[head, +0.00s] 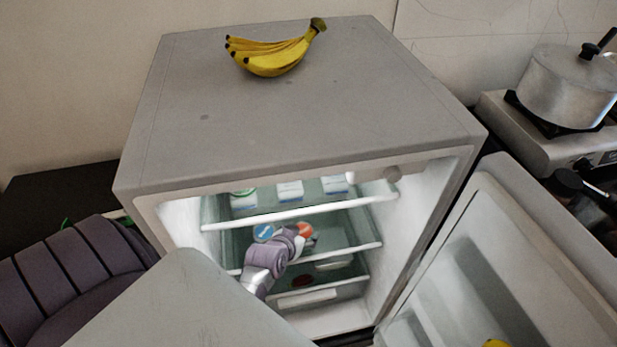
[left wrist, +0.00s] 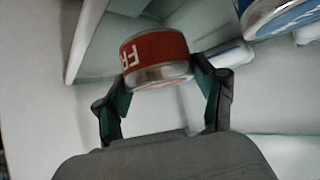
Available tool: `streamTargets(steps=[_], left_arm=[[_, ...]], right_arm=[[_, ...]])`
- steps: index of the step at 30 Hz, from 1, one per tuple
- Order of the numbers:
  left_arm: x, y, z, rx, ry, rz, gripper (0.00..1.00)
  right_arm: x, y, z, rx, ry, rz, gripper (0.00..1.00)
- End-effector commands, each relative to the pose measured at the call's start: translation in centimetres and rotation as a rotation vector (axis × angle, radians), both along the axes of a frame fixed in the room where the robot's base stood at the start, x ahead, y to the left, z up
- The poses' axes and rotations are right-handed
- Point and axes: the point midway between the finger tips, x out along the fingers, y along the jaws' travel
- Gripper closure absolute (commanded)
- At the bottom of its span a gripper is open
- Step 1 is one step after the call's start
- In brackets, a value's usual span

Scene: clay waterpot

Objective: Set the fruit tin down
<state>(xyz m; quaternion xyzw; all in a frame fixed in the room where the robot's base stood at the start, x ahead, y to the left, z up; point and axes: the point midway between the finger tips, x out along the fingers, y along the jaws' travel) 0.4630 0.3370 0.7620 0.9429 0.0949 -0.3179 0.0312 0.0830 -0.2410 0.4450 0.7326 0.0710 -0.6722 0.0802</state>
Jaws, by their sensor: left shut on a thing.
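The fruit tin (left wrist: 155,60) has a red label with the letters "FR" upside down and a silver metal rim. It is held between the two fingers of my left gripper (left wrist: 160,88), which is shut on it. In the head view, the left gripper (head: 299,234) reaches inside the open fridge (head: 300,112), at the middle shelf level. The tin shows there as a small orange-red patch (head: 306,230) at the fingertips. I cannot tell whether the tin touches the shelf. My right gripper is not in view.
A blue and white tin (head: 264,232) stands just left of the gripper. White-and-blue cartons (head: 290,190) stand on the upper shelf (head: 300,213). Bananas (head: 272,58) lie on top of the fridge. The open door (head: 500,260) is at right.

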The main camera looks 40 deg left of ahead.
Motion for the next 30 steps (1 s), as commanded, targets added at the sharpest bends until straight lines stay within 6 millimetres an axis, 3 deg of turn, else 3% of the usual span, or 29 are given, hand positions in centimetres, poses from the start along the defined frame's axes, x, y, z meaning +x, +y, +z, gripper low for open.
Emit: streamTargets(steps=[11, 15, 26, 27, 30], left_arm=[[4.8, 0.9, 0.0, -0.002, -0.001, 0.000, 0.74], [4.4, 0.9, -1.4, 0.000, 0.000, 0.001, 0.74], [4.4, 0.9, -1.9, 0.001, -0.001, 0.001, 0.74], [4.4, 0.9, -1.8, 0.000, 0.001, 0.001, 0.26], [4.3, 0.9, -1.8, 0.000, 0.001, 0.001, 0.09]], right_arm=[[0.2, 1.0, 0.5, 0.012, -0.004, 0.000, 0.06], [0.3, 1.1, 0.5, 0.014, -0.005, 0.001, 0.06], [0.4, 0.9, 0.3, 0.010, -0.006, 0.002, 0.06], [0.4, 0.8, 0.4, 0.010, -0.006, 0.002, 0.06], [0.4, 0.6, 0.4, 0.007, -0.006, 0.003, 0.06]])
